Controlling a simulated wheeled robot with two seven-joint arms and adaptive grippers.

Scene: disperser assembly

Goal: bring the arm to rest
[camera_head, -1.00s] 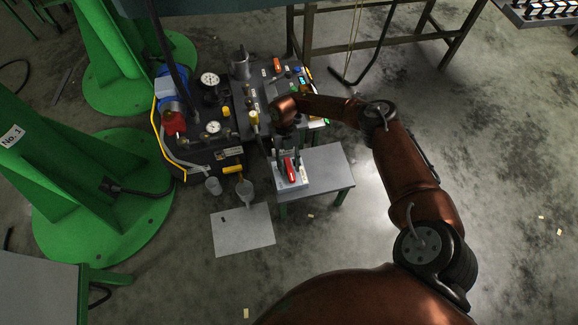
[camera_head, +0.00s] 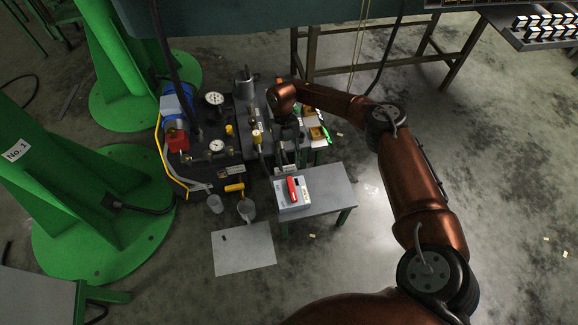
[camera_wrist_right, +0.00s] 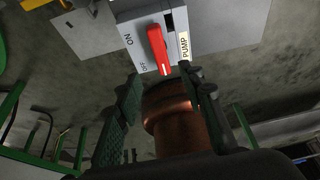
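My right arm reaches in from the lower right in the head view. Its gripper (camera_head: 287,160) hangs just behind the pump switch box (camera_head: 292,194), apart from it. In the right wrist view the two dark fingers of this gripper (camera_wrist_right: 160,82) are spread, with nothing held between them. The grey box with ON, OFF and PUMP labels (camera_wrist_right: 140,38) lies beyond the fingertips, and its red handle (camera_wrist_right: 157,48) is free of them. The red handle also shows in the head view (camera_head: 292,189). My left gripper is not in view.
The box sits on a small grey table (camera_head: 328,190). A machine with gauges (camera_head: 215,98) and a yellow handle (camera_head: 234,187) stands left of the gripper. Green stands (camera_head: 100,215) are farther left.

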